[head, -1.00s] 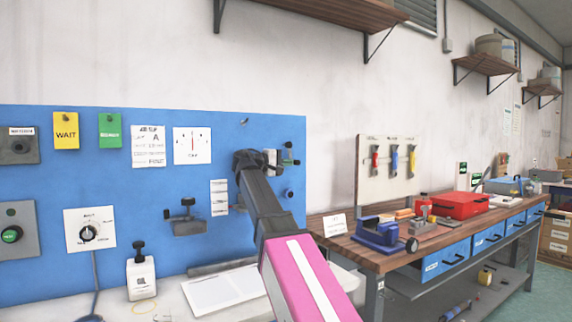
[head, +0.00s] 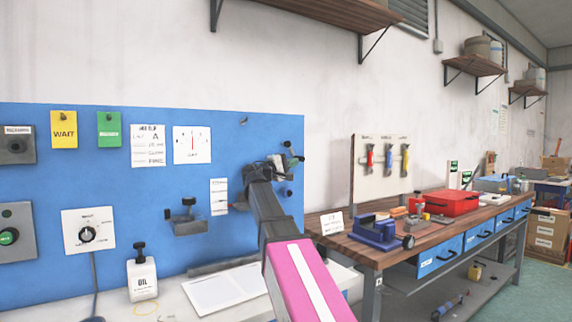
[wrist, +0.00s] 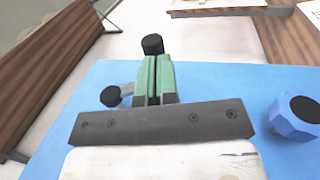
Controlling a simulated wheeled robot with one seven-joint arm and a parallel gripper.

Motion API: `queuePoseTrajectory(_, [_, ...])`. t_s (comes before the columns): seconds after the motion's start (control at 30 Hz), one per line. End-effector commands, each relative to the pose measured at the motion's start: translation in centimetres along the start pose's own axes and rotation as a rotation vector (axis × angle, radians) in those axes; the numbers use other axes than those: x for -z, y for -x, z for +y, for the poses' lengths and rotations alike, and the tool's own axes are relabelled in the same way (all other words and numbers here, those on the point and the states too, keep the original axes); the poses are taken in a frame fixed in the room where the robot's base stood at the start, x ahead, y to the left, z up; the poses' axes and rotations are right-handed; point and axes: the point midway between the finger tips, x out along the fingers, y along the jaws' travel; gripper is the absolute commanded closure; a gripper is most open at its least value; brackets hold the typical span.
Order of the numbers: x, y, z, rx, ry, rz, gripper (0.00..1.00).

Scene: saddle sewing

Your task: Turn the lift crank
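The blue wall panel (head: 110,180) carries the lift crank at its right side, partly hidden by my gripper. A black knob that looks like the crank's handle end (wrist: 153,44) shows at my fingertips in the wrist view. My gripper (wrist: 152,72) has green fingers lying almost together, with a thin dark strip between them in line with that knob. They appear shut on the crank handle. In the head view my gripper (head: 290,162) is small, at the panel's right edge. Another black knob (wrist: 111,95) lies left of the fingers in the wrist view.
A blue knob with a black centre (wrist: 297,117) is close to the right of the gripper in the wrist view. A wooden workbench (head: 390,255) with tools stands right of the panel.

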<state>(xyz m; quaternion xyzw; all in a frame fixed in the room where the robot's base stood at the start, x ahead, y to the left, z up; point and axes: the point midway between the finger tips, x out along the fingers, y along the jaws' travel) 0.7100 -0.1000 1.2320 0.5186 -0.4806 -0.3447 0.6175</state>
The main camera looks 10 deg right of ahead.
Motion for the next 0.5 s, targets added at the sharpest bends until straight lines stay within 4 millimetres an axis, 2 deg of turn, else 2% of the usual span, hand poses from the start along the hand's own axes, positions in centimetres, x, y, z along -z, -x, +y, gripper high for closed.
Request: queuePoseTrajectory(0.5, [-0.1, -3.3, 0.1, 0.002, -0.001, -0.001, 1.00])
